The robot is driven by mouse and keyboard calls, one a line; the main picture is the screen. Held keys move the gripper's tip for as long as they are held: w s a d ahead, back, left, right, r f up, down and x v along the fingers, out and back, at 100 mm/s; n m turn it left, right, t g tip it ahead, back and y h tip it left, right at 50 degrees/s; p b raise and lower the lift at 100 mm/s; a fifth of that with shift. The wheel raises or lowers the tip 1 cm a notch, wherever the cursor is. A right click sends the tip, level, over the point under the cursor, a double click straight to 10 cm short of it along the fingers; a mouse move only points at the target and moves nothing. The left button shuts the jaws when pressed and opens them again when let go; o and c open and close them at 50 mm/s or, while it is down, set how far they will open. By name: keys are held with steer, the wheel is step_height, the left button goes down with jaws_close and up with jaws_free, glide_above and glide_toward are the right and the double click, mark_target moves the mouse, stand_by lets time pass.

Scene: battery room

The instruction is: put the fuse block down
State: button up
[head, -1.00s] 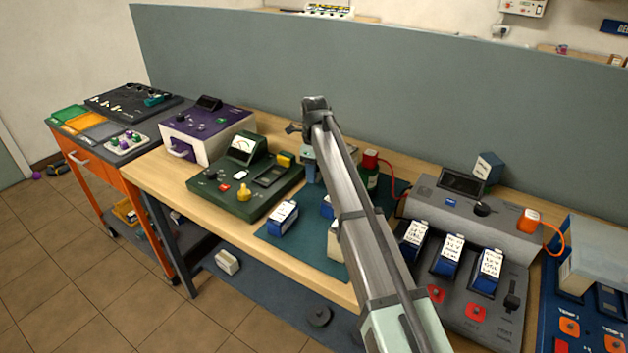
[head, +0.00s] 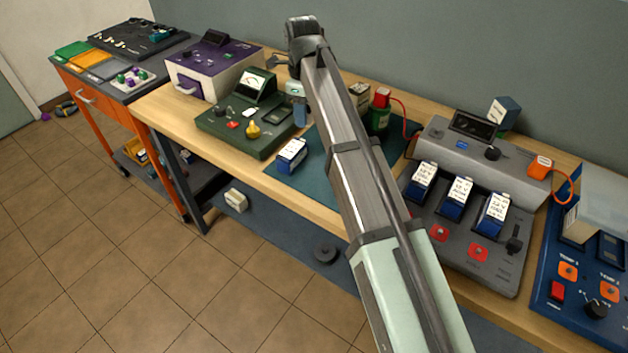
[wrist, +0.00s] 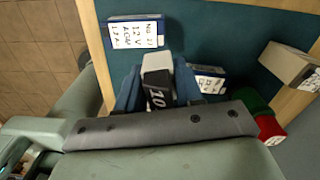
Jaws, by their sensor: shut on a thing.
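My gripper (wrist: 158,92) is shut on a small block, taken to be the fuse block (wrist: 157,72), with a pale grey end and a black face marked "10". The block is between two blue fingers, over the teal mat (wrist: 190,30) in the wrist view; its height above the mat is unclear. In the head view my gripper (head: 298,103) is at the right end of the green meter unit, and the block is not clearly seen there. The teal mat (head: 325,165) is partly hidden by my arm.
A blue-and-white battery (head: 292,155) lies on the mat; another (wrist: 208,80) is close right of the held block in the wrist view. A green, red-capped container (head: 379,112) and beige box (wrist: 290,64) stand nearby. The green meter unit (head: 245,130) borders the mat's left.

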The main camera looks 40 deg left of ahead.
steer(key=m, duration=0.2)
glide_above(314, 181)
steer(key=f, duration=0.2)
steer(key=shift+m, duration=0.3)
steer(key=shift+s+f, duration=0.1)
steer(key=shift+f, duration=4.8)
steer(key=shift+f, duration=0.15)
steer(key=o, duration=1.1)
step_height(314, 181, up, 12)
steer(key=shift+r, duration=0.2)
